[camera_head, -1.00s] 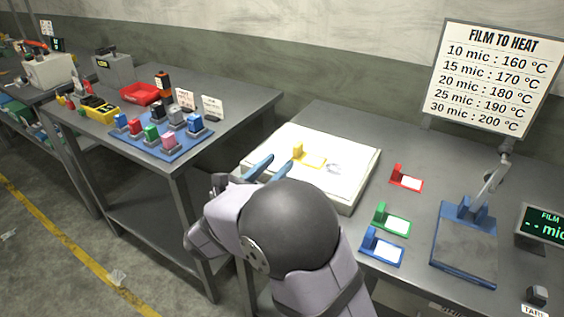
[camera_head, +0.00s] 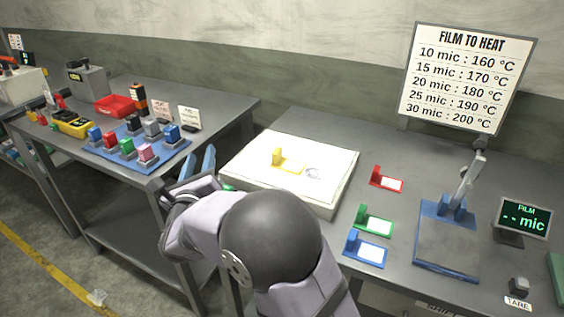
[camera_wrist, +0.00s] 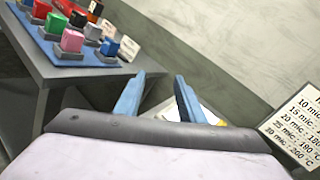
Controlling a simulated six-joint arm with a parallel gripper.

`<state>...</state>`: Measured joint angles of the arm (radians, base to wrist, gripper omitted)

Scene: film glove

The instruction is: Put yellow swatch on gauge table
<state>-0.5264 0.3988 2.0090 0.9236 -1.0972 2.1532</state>
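The yellow swatch (camera_head: 288,163), an L-shaped holder with an upright tab, sits on the white pad (camera_head: 246,185) on the right-hand bench. The gauge table (camera_head: 447,243) is a dark plate with a blue frame and a raised arm, at the right of that bench. My gripper (camera_head: 203,163) is left of the white pad, apart from the swatch. Its two blue fingers show spread apart and empty in the wrist view (camera_wrist: 160,98). A corner of the white pad shows behind the fingers there.
Red (camera_head: 387,180), green (camera_head: 374,221) and blue (camera_head: 366,250) swatches lie between pad and gauge. The film display (camera_head: 525,218) reads "-- mic". The left bench holds coloured blocks on a blue mat (camera_head: 110,158). The chart (camera_head: 465,78) stands behind.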

